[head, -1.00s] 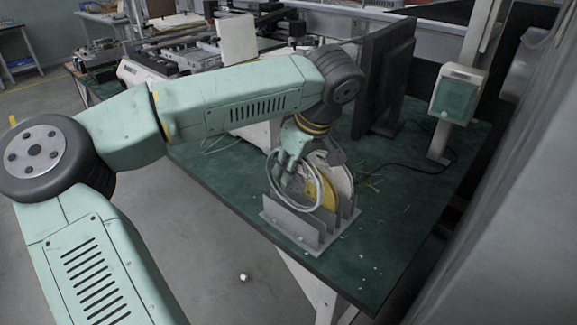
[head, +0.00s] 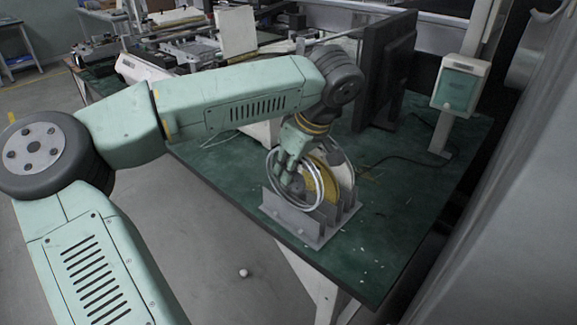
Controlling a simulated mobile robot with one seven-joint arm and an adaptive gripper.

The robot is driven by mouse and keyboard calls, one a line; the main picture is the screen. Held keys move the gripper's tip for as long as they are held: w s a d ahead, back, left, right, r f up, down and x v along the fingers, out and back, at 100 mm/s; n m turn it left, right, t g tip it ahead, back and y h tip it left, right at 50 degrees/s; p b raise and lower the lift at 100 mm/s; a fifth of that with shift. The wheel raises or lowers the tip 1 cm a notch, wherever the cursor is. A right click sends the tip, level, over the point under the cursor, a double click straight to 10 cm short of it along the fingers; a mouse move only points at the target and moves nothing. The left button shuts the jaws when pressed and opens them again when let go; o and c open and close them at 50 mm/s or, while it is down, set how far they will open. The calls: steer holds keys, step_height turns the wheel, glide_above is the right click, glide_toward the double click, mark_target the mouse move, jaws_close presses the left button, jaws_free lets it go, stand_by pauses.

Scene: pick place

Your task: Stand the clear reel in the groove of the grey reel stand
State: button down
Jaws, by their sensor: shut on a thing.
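The grey reel stand (head: 277,208) sits near the front edge of the green table, with upright plates forming grooves. The clear reel (head: 318,190) shows as a pale ring at the stand's left side, its lower part among the plates. My gripper (head: 290,180) is shut on the clear reel, at the reel's left part. The fingertips are partly hidden by the reel and stand. I cannot tell whether the reel's bottom touches the groove floor. A yellow reel (head: 329,180) stands upright in the stand just behind it.
A white reel (head: 345,172) stands behind the yellow one. A dark monitor (head: 385,75) and a post with a pale green box (head: 459,87) stand behind. Black cables (head: 405,160) lie on the green table (head: 400,215), which is mostly clear to the right of the stand.

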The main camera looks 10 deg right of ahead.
steer(key=shift+f+b, duration=0.8)
steer(key=shift+f, duration=0.25)
steer(key=shift+f, duration=0.15)
steer(key=shift+f+b, duration=0.7)
steer(key=shift+f, duration=0.05)
steer(key=c, duration=1.6)
jaws_free()
steer(key=shift+o, duration=0.8)
steer(key=shift+o, duration=1.1)
